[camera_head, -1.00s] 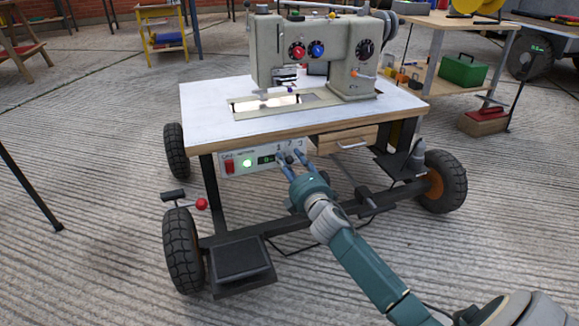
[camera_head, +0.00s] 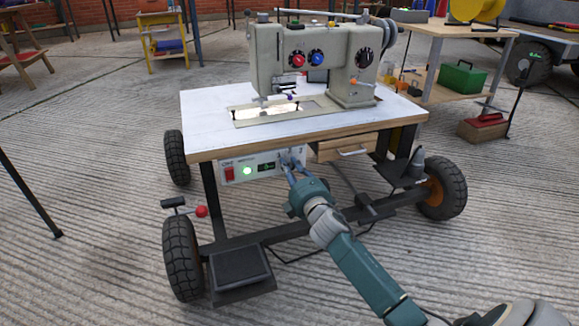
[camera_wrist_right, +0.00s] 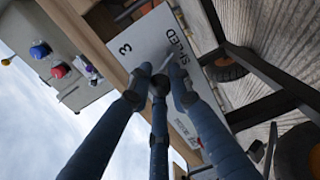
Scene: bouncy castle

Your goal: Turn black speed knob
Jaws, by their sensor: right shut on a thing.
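The white control panel (camera_head: 267,167) hangs under the front edge of the sewing machine table. It has a red switch (camera_head: 229,174), a lit green lamp (camera_head: 247,170) and a small dark display (camera_head: 267,167). My right gripper (camera_head: 290,161) is at the panel's right end, its fingers closed together around the black speed knob. The knob is mostly hidden by the fingertips. In the right wrist view the fingertips (camera_wrist_right: 160,73) meet at the panel between the printed "3" and the word "SPEED"; the knob's turn position cannot be read. My left gripper is not in view.
The grey sewing machine (camera_head: 315,60) stands on the white tabletop (camera_head: 205,115). A wooden drawer (camera_head: 342,148) is just right of the panel. The wheeled frame has a pedal (camera_head: 241,267) and a red-ball lever (camera_head: 201,211) low at left. Concrete floor in front is clear.

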